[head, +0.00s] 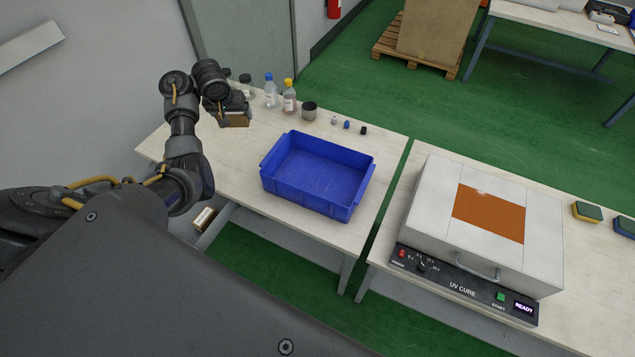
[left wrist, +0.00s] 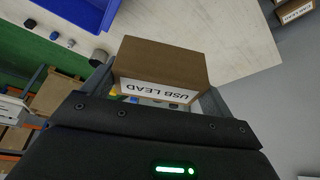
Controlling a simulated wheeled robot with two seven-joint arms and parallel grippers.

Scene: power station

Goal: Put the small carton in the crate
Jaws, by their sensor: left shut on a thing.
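The small carton (head: 235,119) is a brown box in my left gripper, above the left part of the table. In the left wrist view the carton (left wrist: 165,65) fills the space between the fingers, and its white label reads "USB LEAD". My left gripper (head: 232,108) is shut on the carton. The blue crate (head: 268,184) stands on the table to the right of the carton and looks empty. A corner of the crate (left wrist: 85,12) shows at the top left of the left wrist view. My right gripper is not in view.
Bottles (head: 289,97), a dark metal cup (head: 309,111) and several small caps stand along the table's back edge, behind the crate. A UV cure box (head: 430,215) sits on the right-hand table. Another labelled carton (head: 204,218) lies below the table's front edge.

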